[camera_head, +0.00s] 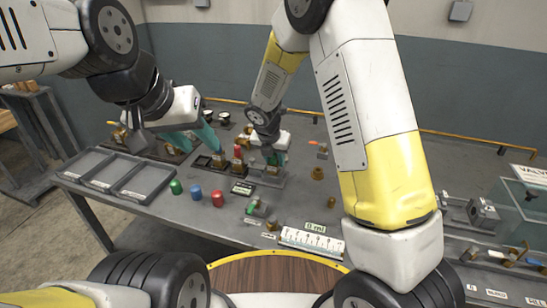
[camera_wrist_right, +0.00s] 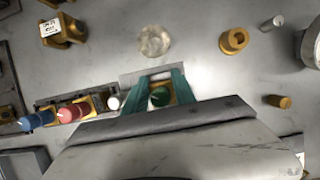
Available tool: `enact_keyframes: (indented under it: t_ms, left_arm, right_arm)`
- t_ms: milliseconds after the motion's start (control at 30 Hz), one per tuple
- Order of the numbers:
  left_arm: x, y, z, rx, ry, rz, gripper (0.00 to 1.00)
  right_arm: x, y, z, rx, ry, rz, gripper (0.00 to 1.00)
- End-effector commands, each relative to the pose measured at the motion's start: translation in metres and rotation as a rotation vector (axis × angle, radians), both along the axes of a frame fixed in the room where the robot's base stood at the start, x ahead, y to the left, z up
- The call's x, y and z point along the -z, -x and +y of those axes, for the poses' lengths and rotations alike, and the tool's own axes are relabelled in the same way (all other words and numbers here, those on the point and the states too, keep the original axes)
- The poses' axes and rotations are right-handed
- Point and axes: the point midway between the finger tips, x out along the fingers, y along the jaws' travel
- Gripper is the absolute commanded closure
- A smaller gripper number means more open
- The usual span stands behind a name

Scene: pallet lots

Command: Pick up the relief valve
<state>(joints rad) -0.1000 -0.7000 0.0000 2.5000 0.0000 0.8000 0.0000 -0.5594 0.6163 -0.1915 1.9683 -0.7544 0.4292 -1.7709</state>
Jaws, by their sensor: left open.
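No label in view names the relief valve, so I cannot tell which part it is. My right gripper (camera_wrist_right: 160,88) has its teal fingers on either side of a brass part with a green top (camera_wrist_right: 159,97), over a small grey plate. I cannot tell whether the fingers press on it. My right gripper (camera_head: 274,156) also shows in the head view, low over the bench. Brass parts with a red top (camera_wrist_right: 72,113) and a blue top (camera_wrist_right: 36,120) stand to its left in the wrist view. My left gripper (camera_head: 200,142) is open and empty, above the bench's left side.
A grey three-section tray (camera_head: 112,178) lies at the bench's left end. Green (camera_head: 176,187), blue (camera_head: 196,193) and red (camera_head: 217,198) pieces stand beside it. A brass ring (camera_wrist_right: 234,41) and a brass block with a white label (camera_wrist_right: 62,30) stand apart.

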Motion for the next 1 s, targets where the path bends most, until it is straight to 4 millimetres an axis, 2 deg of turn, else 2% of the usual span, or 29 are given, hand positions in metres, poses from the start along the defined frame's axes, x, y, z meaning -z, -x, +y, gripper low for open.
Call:
enact_keyframes:
  t_ms: [33,100,633,767,900,1000]
  left_arm:
    - [0.0,0.0,0.0,0.0,0.0,0.0,0.59]
    - [0.0,0.0,0.0,0.0,0.0,0.0,0.59]
    - [0.0,0.0,0.0,0.0,0.0,0.0,0.59]
    - [0.0,0.0,0.0,0.0,0.0,0.0,0.59]
    - [0.0,0.0,0.0,0.0,0.0,0.0,0.59]
    - [0.0,0.0,0.0,0.0,0.0,0.0,0.59]
  right_arm:
    - [0.0,0.0,0.0,0.0,-0.001,0.0,0.88]
    - [0.0,0.0,0.0,0.0,-0.001,0.0,1.0]
    - [-0.006,-0.001,0.0,0.001,-0.002,-0.003,1.0]
    - [-0.018,-0.001,0.0,0.002,-0.004,-0.004,1.0]
    - [-0.04,-0.002,0.0,0.004,-0.005,-0.006,1.0]
    - [-0.039,0.022,0.001,-0.003,0.0,0.0,1.0]
